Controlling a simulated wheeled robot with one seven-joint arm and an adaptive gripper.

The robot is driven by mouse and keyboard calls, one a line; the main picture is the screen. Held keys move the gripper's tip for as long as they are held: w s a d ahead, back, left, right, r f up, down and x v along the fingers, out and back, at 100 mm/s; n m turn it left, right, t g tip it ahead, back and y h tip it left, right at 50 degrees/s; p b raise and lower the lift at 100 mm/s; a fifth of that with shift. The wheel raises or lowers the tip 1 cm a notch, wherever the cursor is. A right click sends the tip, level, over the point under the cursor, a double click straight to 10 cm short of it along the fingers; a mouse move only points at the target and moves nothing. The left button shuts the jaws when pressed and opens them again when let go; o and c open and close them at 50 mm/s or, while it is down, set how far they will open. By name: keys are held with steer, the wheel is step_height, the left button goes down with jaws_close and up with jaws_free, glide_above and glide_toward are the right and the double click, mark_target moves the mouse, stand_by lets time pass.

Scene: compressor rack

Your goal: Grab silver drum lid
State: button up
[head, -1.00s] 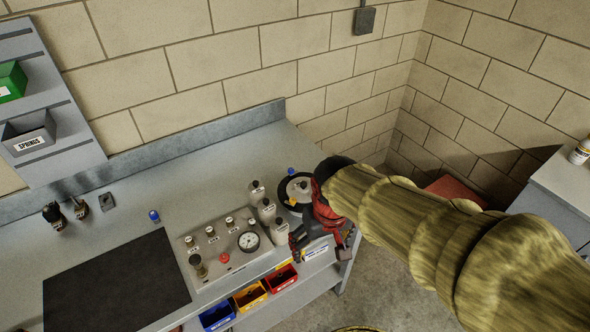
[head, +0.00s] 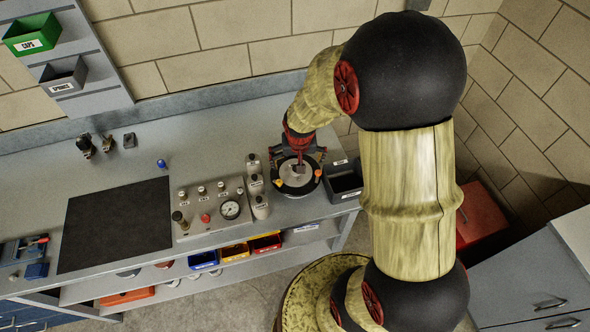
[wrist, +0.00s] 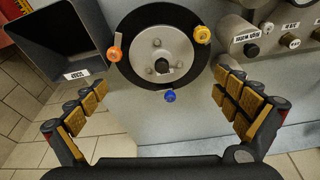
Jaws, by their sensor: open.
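The silver drum lid (wrist: 150,35) is a round metal disc with several bolts and a small central knob, set inside a black ring (wrist: 128,72). Orange (wrist: 115,54), yellow (wrist: 203,35) and blue (wrist: 170,97) knobs sit around the ring. In the head view the lid (head: 290,179) is at the bench's right end, partly hidden by my gripper (head: 298,160). In the wrist view my gripper (wrist: 162,84) is open and empty, its padded fingers spread wide on either side of the ring's near edge, apart from the lid.
A dark scrap bin (head: 345,181) stands just right of the ring. A control panel (head: 211,208) with a gauge and several labelled bottles (head: 256,184) is close on the left. A black mat (head: 115,224) lies farther left. A red box (head: 480,215) is on the floor.

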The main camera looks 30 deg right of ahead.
mark_target(297, 175)
steer(key=shift+f, duration=0.35)
steer(key=shift+x, duration=0.95)
steer(key=shift+w+f, duration=0.2)
steer(key=shift+f, duration=0.25)
steer(key=x, duration=0.2)
steer(key=b+x, duration=0.1)
steer(key=x, duration=0.1)
steer(key=shift+w, duration=0.3)
steer(key=c, duration=0.3)
steer(key=shift+s, duration=0.1)
steer(key=c, duration=0.8)
